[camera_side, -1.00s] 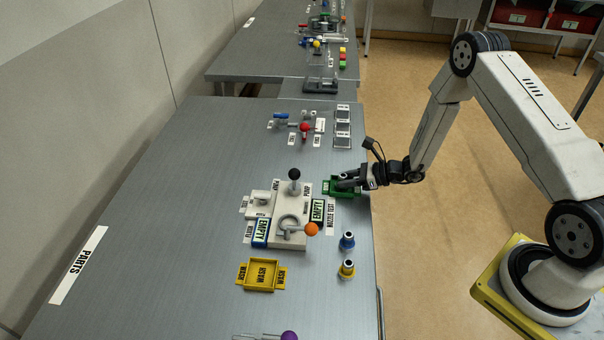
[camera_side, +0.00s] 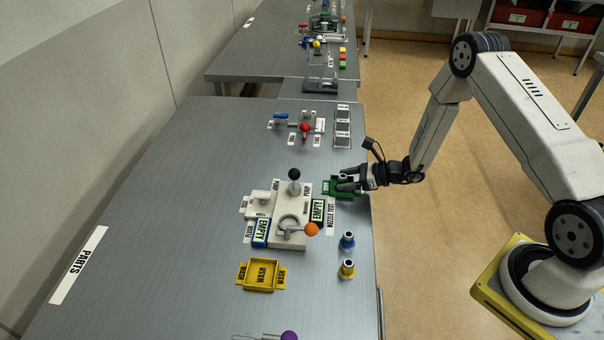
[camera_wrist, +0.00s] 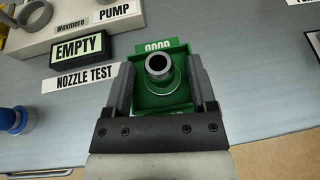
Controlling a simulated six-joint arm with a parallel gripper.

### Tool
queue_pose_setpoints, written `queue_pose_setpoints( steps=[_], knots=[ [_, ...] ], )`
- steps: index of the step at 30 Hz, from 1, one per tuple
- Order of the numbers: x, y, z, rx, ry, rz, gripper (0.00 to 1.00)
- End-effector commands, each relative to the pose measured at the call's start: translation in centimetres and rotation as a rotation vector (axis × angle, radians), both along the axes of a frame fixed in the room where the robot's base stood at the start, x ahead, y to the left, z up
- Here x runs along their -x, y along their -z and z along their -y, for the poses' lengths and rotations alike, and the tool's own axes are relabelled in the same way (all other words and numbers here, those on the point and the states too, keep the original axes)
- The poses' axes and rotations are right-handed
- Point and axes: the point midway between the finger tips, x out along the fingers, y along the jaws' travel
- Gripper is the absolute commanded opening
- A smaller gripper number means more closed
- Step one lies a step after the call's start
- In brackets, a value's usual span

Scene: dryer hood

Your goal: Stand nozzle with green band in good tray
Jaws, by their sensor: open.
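The green good tray (camera_wrist: 183,46) lies near the table's right edge; it also shows in the side view (camera_side: 331,182). The nozzle with the green band (camera_wrist: 160,70) stands upright inside this tray in the wrist view, with its grey open end toward the camera. My gripper (camera_side: 347,182) is at the tray. Its two fingers are apart, one on each side of the nozzle, with visible gaps between them and it. The nozzle's base is partly hidden.
Left of the tray stands the white pump fixture (camera_side: 290,208) with an EMPTY display (camera_side: 317,211) and an orange-knobbed lever (camera_side: 311,229). A blue-banded nozzle (camera_side: 347,241) and a yellow-banded nozzle (camera_side: 347,269) stand nearer the camera. A yellow wash tray (camera_side: 262,275) lies left of them.

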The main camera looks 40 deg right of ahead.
Motion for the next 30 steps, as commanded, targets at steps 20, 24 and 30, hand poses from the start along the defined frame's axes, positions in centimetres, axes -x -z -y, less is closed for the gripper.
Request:
queue_pose_setpoints(
  steps=[20,24,30],
  knots=[
    [6.2,-3.5,5.1,0.000,0.004,0.000,0.73],
    [7.4,-4.1,6.1,0.002,0.002,0.001,0.73],
    [8.5,-4.6,6.8,0.001,0.002,0.000,0.73]
  ],
)
